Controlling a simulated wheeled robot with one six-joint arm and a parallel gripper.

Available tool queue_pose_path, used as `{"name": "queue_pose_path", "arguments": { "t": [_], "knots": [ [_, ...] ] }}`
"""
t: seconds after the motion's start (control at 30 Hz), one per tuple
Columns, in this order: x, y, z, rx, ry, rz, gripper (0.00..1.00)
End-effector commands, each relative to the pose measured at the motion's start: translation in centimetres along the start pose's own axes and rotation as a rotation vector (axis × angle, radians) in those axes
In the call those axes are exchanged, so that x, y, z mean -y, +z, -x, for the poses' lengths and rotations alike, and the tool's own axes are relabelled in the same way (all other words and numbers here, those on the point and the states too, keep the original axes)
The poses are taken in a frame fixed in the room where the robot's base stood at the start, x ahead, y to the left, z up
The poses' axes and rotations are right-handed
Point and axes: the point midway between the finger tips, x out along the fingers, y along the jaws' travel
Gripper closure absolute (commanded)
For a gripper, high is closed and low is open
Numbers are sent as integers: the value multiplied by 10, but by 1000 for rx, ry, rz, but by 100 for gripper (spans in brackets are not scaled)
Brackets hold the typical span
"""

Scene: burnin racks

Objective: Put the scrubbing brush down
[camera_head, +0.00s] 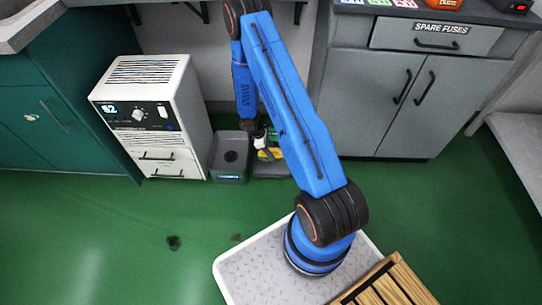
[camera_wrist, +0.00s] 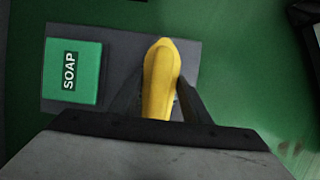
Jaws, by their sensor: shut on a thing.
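A yellow scrubbing brush (camera_wrist: 160,75) is between the fingers of my gripper (camera_wrist: 158,105) in the wrist view, with the gripper shut on it. The brush is over a dark grey mat (camera_wrist: 120,48) on the green floor. I cannot tell whether the brush touches the mat. A green soap block (camera_wrist: 74,71), marked SOAP, lies on the mat to the left of the brush. In the head view the yellow brush (camera_head: 268,154) shows low between the white unit and the grey cabinet.
A grey bin (camera_head: 229,160) stands on the floor left of the mat. A white unit (camera_head: 150,115) with drawers stands further left, and a grey cabinet (camera_head: 400,100) to the right. Open green floor (camera_head: 110,235) lies in front.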

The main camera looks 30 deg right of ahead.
Motion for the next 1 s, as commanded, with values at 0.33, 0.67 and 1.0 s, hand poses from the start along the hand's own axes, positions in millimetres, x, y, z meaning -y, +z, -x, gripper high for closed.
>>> {"name": "queue_pose_path", "arguments": {
  "t": [0.33, 0.67, 1.0],
  "knots": [
    [0, -14, -33, 0, -1, 0, 93],
    [0, -14, -35, 0, -1, -1, 93],
    [0, -14, -35, 0, -1, -1, 38]
  ]
}}
